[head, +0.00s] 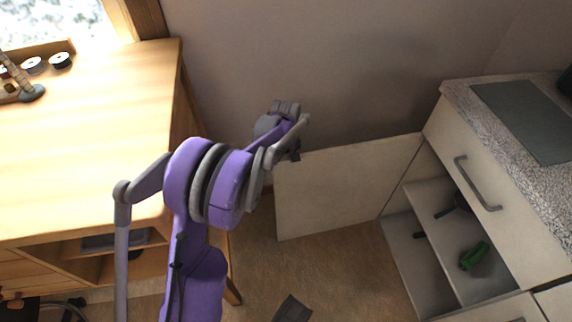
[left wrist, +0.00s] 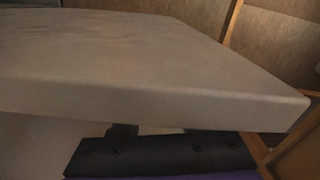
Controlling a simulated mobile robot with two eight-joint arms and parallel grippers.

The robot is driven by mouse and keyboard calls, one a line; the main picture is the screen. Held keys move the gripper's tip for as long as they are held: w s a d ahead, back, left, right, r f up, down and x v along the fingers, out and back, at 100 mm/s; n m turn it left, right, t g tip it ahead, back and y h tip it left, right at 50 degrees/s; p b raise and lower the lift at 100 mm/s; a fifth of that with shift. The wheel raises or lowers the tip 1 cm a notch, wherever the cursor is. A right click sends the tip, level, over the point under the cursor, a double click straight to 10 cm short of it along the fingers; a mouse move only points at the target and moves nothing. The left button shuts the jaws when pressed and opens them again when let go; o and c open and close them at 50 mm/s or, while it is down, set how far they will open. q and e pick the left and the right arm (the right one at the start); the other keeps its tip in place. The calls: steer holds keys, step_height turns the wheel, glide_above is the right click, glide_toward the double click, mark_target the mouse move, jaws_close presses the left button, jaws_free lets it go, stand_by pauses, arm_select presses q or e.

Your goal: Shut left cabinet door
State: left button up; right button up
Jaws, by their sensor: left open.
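The left cabinet door (head: 345,185) is a pale flat panel standing wide open, swung out to the left from the cabinet (head: 447,235) at the right. My left gripper (head: 294,153) is at the door's free outer edge, near its top corner. The arm partly hides its fingers in the head view. In the left wrist view the door (left wrist: 140,60) fills most of the picture, very close, with its edge crossing above the dark gripper body. The gripper is open; whether it touches the door is unclear.
A wooden desk (head: 80,150) stands at the left, close to my arm. The cabinet's open shelves hold a green object (head: 474,256) and dark items. A drawer with a handle (head: 477,186) sits above, under a speckled countertop (head: 490,130). A dark flat object (head: 293,308) shows low in the picture.

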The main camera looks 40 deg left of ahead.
arm_select(q)
jaws_close()
stand_by(1.4)
